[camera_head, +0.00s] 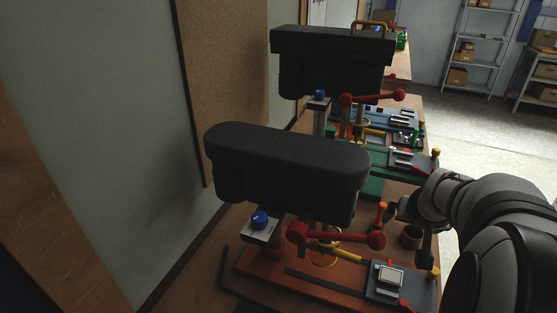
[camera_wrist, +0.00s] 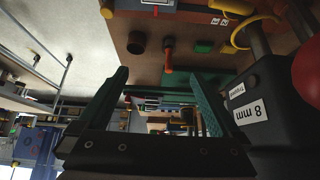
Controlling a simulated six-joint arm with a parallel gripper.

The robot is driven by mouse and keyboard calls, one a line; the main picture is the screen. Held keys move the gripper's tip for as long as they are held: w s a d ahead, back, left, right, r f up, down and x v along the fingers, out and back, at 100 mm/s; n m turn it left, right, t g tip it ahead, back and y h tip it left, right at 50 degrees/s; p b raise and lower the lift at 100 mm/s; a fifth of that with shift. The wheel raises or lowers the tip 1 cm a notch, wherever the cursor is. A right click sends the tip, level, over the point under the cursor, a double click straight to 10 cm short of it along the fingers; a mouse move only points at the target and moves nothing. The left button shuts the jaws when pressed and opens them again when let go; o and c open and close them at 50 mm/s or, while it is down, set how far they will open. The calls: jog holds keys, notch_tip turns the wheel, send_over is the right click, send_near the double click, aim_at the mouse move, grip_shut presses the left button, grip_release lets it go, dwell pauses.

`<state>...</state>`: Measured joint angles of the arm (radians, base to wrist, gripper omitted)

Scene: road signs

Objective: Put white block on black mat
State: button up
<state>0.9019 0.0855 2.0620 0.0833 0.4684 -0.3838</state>
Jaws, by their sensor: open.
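A small whitish block (camera_head: 390,275) sits on a dark plate (camera_head: 373,290) at the front right of the orange drill-press base in the head view. That dark plate may be the black mat; I cannot tell. In the wrist view a pale piece (camera_wrist: 160,3) shows at the top edge, cut off by the frame. My gripper (camera_wrist: 158,73) is open, with nothing between its two green-tinged fingers. In the head view my arm is at the right, and the gripper is mostly hidden beside the bench edge, behind and to the right of the block.
Two black-headed drill presses (camera_head: 285,165) with red handles (camera_head: 340,238) stand along the bench. A brown cup (camera_head: 410,237) and an orange-handled tool (camera_head: 381,214) stand near my gripper. In the wrist view, a black drill body (camera_wrist: 255,105) is close at right. Open floor lies at right.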

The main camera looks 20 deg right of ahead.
jog(key=g+y, duration=0.2)
send_near(391, 274)
jog(key=x, duration=0.8)
jog(key=shift+f, duration=0.4)
jog(key=c, duration=1.6)
